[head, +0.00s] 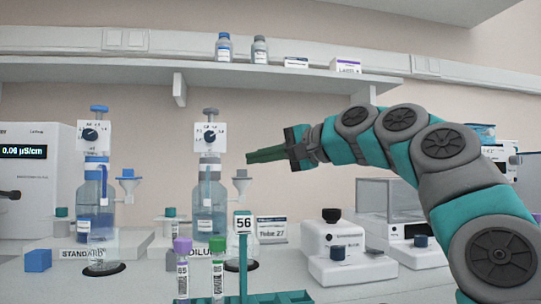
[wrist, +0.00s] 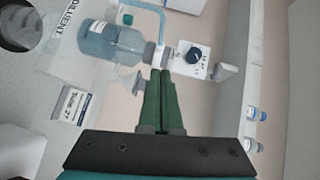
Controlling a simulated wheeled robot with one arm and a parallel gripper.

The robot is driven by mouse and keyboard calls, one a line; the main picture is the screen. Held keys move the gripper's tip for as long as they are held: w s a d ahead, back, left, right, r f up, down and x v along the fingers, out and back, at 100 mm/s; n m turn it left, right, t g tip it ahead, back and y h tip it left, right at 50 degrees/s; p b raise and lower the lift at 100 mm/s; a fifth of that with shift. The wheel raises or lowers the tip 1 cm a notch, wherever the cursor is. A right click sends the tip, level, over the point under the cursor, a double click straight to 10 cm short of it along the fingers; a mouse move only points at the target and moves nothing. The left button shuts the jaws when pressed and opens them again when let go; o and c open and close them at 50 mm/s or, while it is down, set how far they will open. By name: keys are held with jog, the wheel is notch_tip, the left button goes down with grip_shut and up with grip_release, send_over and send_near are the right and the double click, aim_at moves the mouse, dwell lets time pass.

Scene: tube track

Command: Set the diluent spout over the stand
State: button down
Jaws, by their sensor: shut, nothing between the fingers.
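The diluent bottle (head: 205,218) stands at the centre-left, with a white dosing head (head: 210,137) carrying a dark knob and a grey top. Its spout (head: 207,187) is a thin blue tube in front of the bottle; it also shows as a curved tube in the wrist view (wrist: 164,18). My gripper (head: 250,158) is shut and empty, in the air right of the dosing head. Its green fingers (wrist: 162,76) point towards the bottle neck in the wrist view.
A grey funnel-like piece (head: 241,181) sticks out right of the diluent bottle, below my gripper. The standard bottle (head: 86,210) stands left, with a clear vessel (head: 103,248) before it. A green rack (head: 275,297) with capped tubes is in front. White instruments stand right.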

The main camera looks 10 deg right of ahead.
aim_at(209, 182)
jog(key=w+a+f, duration=0.1)
jog(key=w+a, duration=0.1)
jog(key=a, duration=0.4)
jog(key=shift+w+a+f, duration=0.2)
jog(key=shift+w+a, duration=0.2)
